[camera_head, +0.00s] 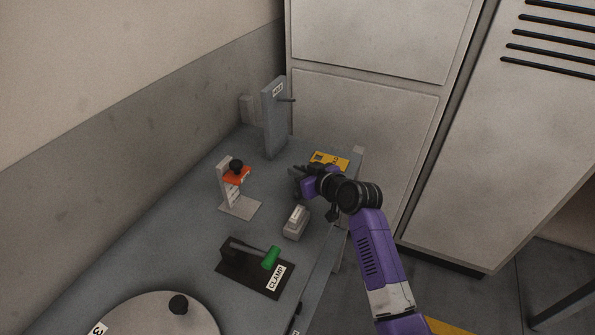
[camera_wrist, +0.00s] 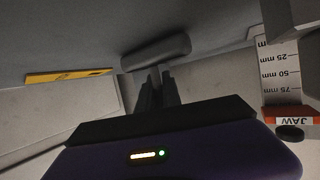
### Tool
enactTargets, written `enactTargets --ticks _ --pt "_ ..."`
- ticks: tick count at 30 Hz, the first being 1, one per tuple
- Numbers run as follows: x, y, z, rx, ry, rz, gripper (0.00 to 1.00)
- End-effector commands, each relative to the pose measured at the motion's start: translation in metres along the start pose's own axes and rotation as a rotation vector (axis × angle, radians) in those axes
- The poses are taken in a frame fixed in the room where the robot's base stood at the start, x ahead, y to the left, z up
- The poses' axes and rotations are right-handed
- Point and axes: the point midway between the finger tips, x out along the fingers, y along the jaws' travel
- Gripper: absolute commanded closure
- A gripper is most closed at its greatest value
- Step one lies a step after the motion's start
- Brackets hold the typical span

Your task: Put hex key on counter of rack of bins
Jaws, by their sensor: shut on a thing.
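My gripper (camera_head: 301,181) is low over the far right part of the grey bench, between the orange-jawed stand and a yellow plate. In the wrist view its fingers (camera_wrist: 157,72) are close together and shut on a smooth grey rounded bar (camera_wrist: 143,53), which lies crosswise at the fingertips. I cannot tell whether this bar is the hex key; its full shape is hidden. No other hex key is clear in either view. I make out no rack of bins in either view.
The bench (camera_head: 185,240) carries a stand with an orange jaw (camera_head: 237,175), a green-handled clamp (camera_head: 270,257), a grey block (camera_head: 296,222), a tall post (camera_head: 274,125), a round plate (camera_head: 150,315) and the yellow plate (camera_head: 329,161). Pale cabinets (camera_head: 365,115) stand behind.

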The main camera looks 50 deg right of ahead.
Motion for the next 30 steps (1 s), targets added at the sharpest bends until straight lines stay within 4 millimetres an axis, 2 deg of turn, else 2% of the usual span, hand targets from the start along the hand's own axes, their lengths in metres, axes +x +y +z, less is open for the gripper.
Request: enactTargets --ticks 6,7,9,10,22,26,30 --pt "0.001 0.000 0.002 0.000 0.003 0.001 1.00" --pt "0.001 0.000 0.002 0.000 0.000 0.000 0.85" --pt "0.001 0.000 0.002 0.000 0.000 0.000 0.72" --pt "0.001 0.000 0.002 0.000 0.000 0.000 0.69" --pt "-0.002 0.000 -0.001 0.000 0.000 0.001 0.69" --pt "-0.019 0.001 0.000 0.000 0.001 0.001 0.69" --pt "-0.048 0.001 0.001 0.001 0.001 0.002 0.69"
